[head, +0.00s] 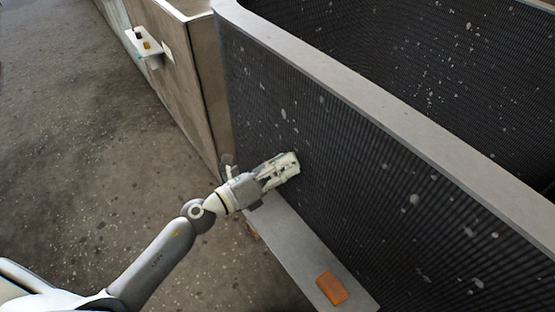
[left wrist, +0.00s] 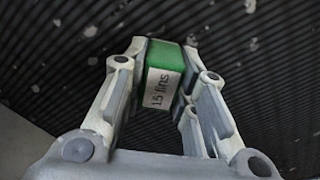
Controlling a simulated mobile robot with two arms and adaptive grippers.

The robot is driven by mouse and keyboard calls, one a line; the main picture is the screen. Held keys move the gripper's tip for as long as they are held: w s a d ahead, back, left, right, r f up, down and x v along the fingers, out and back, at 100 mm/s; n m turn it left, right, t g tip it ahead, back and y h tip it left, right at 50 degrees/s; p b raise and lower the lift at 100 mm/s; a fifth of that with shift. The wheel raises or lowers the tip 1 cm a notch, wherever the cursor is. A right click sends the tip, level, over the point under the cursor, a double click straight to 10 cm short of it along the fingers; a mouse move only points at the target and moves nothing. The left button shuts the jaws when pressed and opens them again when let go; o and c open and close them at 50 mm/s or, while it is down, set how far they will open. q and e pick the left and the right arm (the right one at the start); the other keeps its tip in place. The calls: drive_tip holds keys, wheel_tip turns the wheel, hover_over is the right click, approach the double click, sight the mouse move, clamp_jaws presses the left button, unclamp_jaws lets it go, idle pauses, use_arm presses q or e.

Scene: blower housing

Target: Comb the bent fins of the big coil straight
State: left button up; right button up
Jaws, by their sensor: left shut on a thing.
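The big coil (head: 330,125) is a tall dark finned wall with a grey top rim; pale specks and patches mark its face, and it also fills the back of the left wrist view (left wrist: 240,75). My left gripper (head: 286,168) is at the coil's face, above the grey ledge. It is shut on a green block with a white label reading "15 fins", the fin comb (left wrist: 163,75). The comb's far end points at the fins; I cannot tell whether it touches them. Which fins are bent is too small to tell. My right gripper is not in view.
A grey ledge (head: 290,235) runs along the foot of the coil, with an orange block (head: 331,288) on it. A small white shelf (head: 143,44) with small items is on the brown wall (head: 180,65) at upper left. The speckled floor (head: 90,150) at left is clear.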

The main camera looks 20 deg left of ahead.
use_arm(q)
drive_tip(key=shift+s+d+r, duration=0.1)
drive_tip(key=shift+s+d, duration=0.4)
drive_tip(key=shift+d, duration=0.2)
drive_tip(key=shift+w+a+b, duration=0.35)
drive_tip(key=shift+w+a, duration=0.7)
drive_tip(key=shift+a, duration=0.25)
drive_tip(key=shift+w+a+b, duration=0.35)
drive_tip(key=shift+w+a, duration=0.65)
drive_tip(key=shift+a, duration=0.3)
drive_tip(key=shift+s+d+p, duration=0.4)
drive_tip(key=shift+s+d, duration=0.1)
drive_tip(key=shift+d, duration=0.1)
drive_tip(key=shift+s+d+p, duration=0.4)
drive_tip(key=shift+s+d, duration=0.35)
drive_tip(key=shift+d, duration=0.25)
drive_tip(key=shift+s+d+p, duration=0.4)
drive_tip(key=shift+s+d, duration=0.35)
drive_tip(key=shift+d, duration=0.25)
drive_tip(key=shift+w+a+b, duration=0.5)
drive_tip(key=shift+w+a, duration=0.5)
drive_tip(key=shift+a, duration=0.3)
drive_tip(key=shift+w+a+b, duration=0.45)
drive_tip(key=shift+w+a, duration=0.55)
drive_tip(key=shift+a, duration=0.3)
drive_tip(key=shift+s, duration=0.1)
drive_tip(key=b, duration=0.2)
approach(283, 147)
